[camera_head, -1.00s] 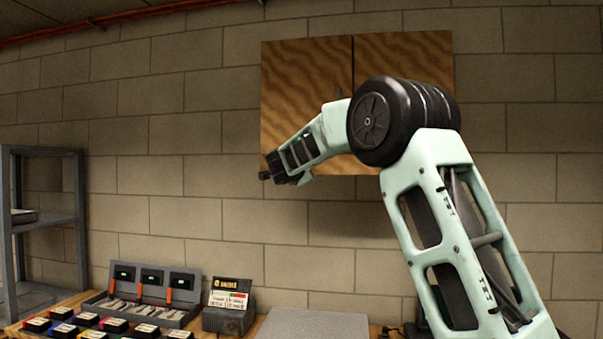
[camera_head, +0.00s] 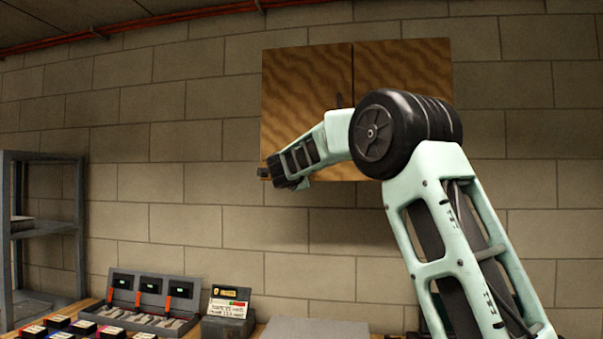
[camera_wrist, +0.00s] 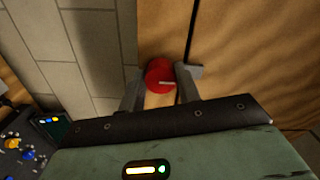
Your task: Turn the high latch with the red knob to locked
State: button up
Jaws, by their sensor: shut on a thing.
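The red knob (camera_wrist: 160,75) shows in the wrist view, in front of the wooden cabinet door, with a small pale mark on its face. My gripper (camera_wrist: 160,84) has one finger on each side of the knob and is shut on it. The wooden cabinet (camera_head: 305,95) hangs on the wall in the head view. There my gripper (camera_head: 264,172) is at the cabinet's lower left corner, and the knob cannot be made out. The latch body behind the knob is mostly hidden by the knob and fingers, so its position cannot be told.
A grey shelf (camera_head: 45,158) stands at the left. Below, a bench holds a charger tray (camera_head: 150,303), several coloured packs (camera_head: 60,328) and a small display box (camera_head: 228,312). The wall between cabinet and bench is clear.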

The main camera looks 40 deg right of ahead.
jog(key=o, duration=1)
jog(key=b+v, duration=0.5)
jog(key=v, duration=1.2)
jog(key=shift+s+a+b, duration=0.15)
jog(key=shift+a+b, duration=0.05)
jog(key=shift+b, duration=0.15)
